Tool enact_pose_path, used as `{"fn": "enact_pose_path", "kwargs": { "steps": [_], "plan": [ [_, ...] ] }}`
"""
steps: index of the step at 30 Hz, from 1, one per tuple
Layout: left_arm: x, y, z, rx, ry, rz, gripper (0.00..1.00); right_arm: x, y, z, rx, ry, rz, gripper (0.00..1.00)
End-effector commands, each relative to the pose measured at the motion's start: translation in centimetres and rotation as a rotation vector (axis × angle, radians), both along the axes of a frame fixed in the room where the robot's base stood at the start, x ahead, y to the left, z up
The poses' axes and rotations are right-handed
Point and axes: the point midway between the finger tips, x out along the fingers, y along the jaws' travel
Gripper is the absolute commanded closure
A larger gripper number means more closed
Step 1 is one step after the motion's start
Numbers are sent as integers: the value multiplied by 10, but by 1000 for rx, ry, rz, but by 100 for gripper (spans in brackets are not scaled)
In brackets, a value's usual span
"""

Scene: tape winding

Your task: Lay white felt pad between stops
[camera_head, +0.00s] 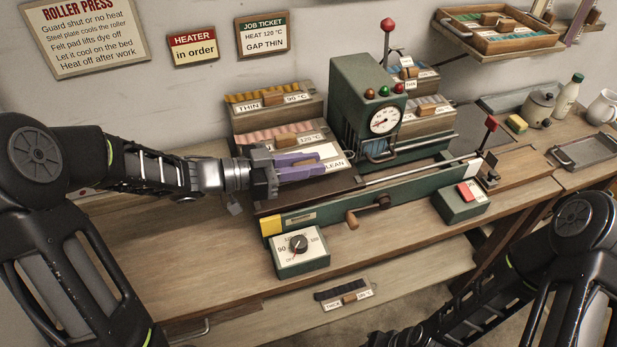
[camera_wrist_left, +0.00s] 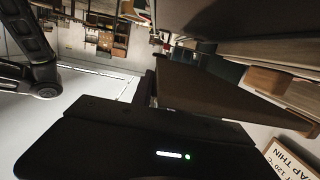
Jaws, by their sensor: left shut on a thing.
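My left gripper (camera_head: 308,165), with purple fingers, is shut at the left end of the press, above the dark bed (camera_head: 318,188). I cannot make out the stops on the bed. In the left wrist view the fingertips and pad cannot be made out. My right arm enters at lower right; its gripper is out of view.
The green roller press (camera_head: 365,100) with its dial stands behind the bed. Labelled trays (camera_head: 275,112) are stacked behind my left gripper. A heater knob box (camera_head: 300,252) and a red switch box (camera_head: 461,202) stand in front. The bench (camera_head: 160,250) is clear at left.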

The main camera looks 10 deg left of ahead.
Motion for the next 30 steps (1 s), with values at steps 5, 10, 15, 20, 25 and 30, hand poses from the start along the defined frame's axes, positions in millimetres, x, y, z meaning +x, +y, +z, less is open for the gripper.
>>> {"fn": "enact_pose_path", "kwargs": {
  "steps": [5,10,15,20,25,30],
  "plan": [
    [0,0,-4,0,-2,0,100,0,0,0,0,0,0,64],
    [0,0,-4,0,-2,0,100,0,0,0,0,0,0,64],
    [0,0,-19,0,2,-1,100,0,0,-1,0,0,0,64],
    [0,0,-39,-1,2,-1,100,0,0,-1,0,0,0,64],
    [0,0,-41,1,-2,0,100,0,0,-1,0,0,0,64],
    [0,0,-42,1,-2,0,100,0,0,-2,0,-1,0,64]
  ]
}}
